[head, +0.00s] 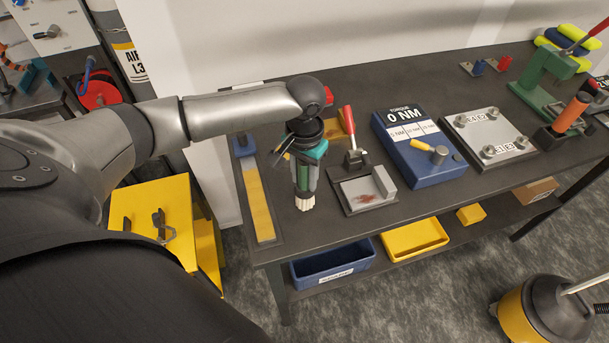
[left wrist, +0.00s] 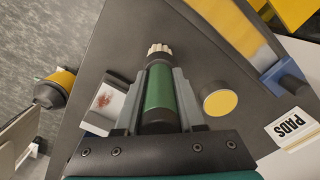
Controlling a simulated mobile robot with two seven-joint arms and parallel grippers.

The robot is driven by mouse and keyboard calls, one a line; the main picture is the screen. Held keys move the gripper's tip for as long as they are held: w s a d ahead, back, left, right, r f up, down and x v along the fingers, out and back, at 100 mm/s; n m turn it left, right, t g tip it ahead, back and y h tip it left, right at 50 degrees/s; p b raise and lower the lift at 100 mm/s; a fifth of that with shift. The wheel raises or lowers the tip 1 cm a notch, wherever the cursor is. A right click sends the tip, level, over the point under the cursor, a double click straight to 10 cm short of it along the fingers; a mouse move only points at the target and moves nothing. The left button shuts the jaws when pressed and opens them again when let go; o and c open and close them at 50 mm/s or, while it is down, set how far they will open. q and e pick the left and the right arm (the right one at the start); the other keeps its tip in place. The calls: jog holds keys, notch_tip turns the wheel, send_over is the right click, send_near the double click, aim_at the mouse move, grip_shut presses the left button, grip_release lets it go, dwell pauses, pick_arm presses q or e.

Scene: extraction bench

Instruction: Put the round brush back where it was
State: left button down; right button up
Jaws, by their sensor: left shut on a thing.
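The round brush has a green handle (left wrist: 160,88) and pale bristles (head: 305,203). My left gripper (head: 305,175) is shut on its handle. It holds the brush bristles-down over the left part of the dark bench (head: 310,236), between a yellow strip in a dark frame and a small clamp fixture. I cannot tell whether the bristles touch the bench. In the left wrist view the bristles (left wrist: 158,48) point away from my left gripper (left wrist: 157,95). My right gripper is in neither view. No marked place for the brush can be made out.
The yellow strip (head: 258,200) lies to the left, the red-handled fixture (head: 350,207) to the right. A round yellow-topped thing (left wrist: 220,99) stands close beside the gripper. A blue torque box (head: 420,165) and a bolted plate (head: 490,135) stand farther right. The bench's front edge is near.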

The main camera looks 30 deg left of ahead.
pick_arm(q)
jog(key=c, duration=0.5)
grip_release()
jog(key=shift+f, duration=0.1)
notch_tip(320, 180, up, 12)
jog(key=shift+r+p, duration=0.15)
jog(key=shift+p, duration=0.25)
